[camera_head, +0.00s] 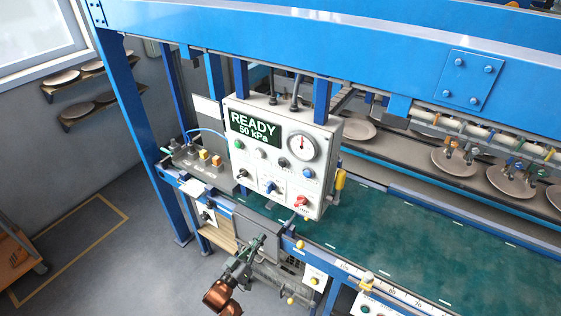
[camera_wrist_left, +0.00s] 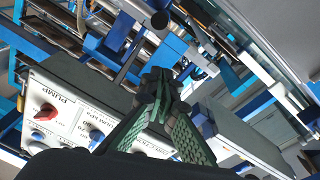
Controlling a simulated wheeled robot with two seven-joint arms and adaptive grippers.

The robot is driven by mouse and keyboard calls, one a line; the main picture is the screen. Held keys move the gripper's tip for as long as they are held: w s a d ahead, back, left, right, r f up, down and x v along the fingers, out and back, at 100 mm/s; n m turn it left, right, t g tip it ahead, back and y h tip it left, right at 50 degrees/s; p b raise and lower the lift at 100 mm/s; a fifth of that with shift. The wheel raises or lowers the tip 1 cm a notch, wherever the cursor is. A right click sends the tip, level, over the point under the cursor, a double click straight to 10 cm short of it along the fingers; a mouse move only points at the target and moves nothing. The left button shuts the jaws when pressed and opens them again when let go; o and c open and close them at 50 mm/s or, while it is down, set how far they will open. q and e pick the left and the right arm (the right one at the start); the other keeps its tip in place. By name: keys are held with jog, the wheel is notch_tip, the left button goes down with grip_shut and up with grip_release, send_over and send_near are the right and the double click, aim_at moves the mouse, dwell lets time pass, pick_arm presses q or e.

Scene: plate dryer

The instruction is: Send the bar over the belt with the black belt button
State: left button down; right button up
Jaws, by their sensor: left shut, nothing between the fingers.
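The grey control box (camera_head: 315,200) stands at the belt's near left end, its display reading READY 50 kPa. Its face has a gauge, a black button (camera_head: 283,162), other coloured buttons and several knobs. A black control (camera_head: 206,215) sits on a small white plate on the frame to its lower left. I cannot read which is the belt button. A bar with suction cups (camera_head: 480,140) hangs over plates behind the green belt (camera_head: 400,235). My left gripper (camera_head: 262,238) is shut and empty, below the box; its green fingers show in the left wrist view (camera_wrist_left: 160,85). My right gripper is not in view.
Blue beams (camera_head: 330,70) cross above the box. A yellow-button plate (camera_head: 315,280) and another panel (camera_head: 372,305) line the belt's front edge. A grey unit (camera_head: 205,165) with orange buttons stands left of the box.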

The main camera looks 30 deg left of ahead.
pick_arm(q)
notch_tip(320, 180, up, 18)
jog(key=s+d+r+t+h+p, duration=0.1)
jog(key=d+t+h+p, duration=0.1)
jog(key=t+h, duration=0.1)
jog(key=m+t+h+p, duration=0.2)
jog(key=m+h, duration=0.2)
jog(key=h, duration=0.2)
send_near(283, 163)
jog(key=s+d+r, duration=0.1)
jog(key=s+r, duration=0.5)
jog(key=shift+s+f, duration=0.15)
jog(key=shift+f, duration=0.05)
jog(key=w+b, duration=0.1)
jog(key=w, duration=0.8)
jog(key=shift+d+y+b, duration=0.3)
jog(key=shift+d, duration=0.05)
jog(key=shift+w, duration=0.1)
jog(key=shift+w, duration=0.25)
